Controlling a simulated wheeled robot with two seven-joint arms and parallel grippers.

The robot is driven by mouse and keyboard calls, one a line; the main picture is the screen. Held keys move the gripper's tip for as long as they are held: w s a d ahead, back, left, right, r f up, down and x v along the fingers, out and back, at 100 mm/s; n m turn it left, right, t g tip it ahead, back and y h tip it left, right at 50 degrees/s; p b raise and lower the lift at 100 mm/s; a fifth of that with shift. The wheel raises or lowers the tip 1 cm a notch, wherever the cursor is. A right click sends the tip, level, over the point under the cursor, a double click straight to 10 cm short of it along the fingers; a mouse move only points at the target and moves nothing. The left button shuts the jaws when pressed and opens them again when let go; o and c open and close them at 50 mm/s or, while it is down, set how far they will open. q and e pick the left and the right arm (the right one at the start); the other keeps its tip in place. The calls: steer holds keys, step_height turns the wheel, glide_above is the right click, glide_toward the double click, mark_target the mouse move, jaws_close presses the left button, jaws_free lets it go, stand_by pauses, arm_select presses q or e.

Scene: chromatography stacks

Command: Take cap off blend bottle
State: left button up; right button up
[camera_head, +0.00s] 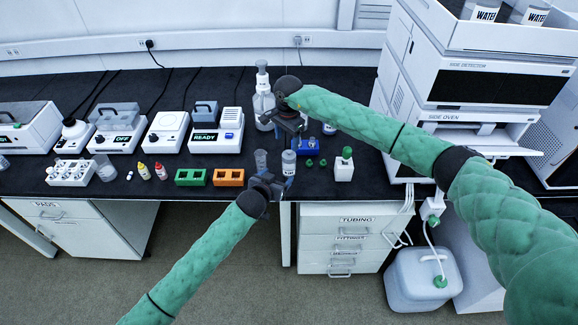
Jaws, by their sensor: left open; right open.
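My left gripper (279,182) is open at the front edge of the black bench. A small pale bottle with a grey label (289,162) stands just behind its fingers; I cannot read the label, so I cannot tell whether it is the blend bottle. My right gripper (292,133) is open and sits above and behind that bottle, pointing down. The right gripper and its arm hide part of the bench behind. A squarish white bottle with a green cap (344,166) stands to the right. Two small green caps (316,162) lie between the two bottles.
A clear beaker-like vessel (261,160) stands left of the pale bottle. Green (191,177) and orange (229,177) racks lie farther left. A tall wash bottle (263,97) stands behind. The instrument stack (455,85) fills the right side.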

mark_target(286, 167)
arm_select(q)
steer(key=shift+w, duration=0.15)
arm_select(e)
steer(key=shift+w+d+r, duration=0.1)
steer(key=shift+w+d, duration=0.1)
steer(key=shift+d, duration=0.1)
arm_select(q)
steer(key=shift+w+d, duration=0.15)
steer(key=shift+w, duration=0.05)
arm_select(e)
steer(key=shift+d, duration=0.1)
arm_select(q)
steer(key=x, duration=1.1)
steer(key=shift+w+d+f, duration=0.1)
steer(key=shift+w+f, duration=0.05)
steer(key=shift+c, duration=0.5)
steer(key=c, duration=1.4)
arm_select(e)
steer(key=shift+o, duration=0.9)
steer(key=shift+r, duration=0.4)
step_height(286, 167, down, 8)
steer(key=m, duration=0.3)
steer(key=shift+m, duration=0.3)
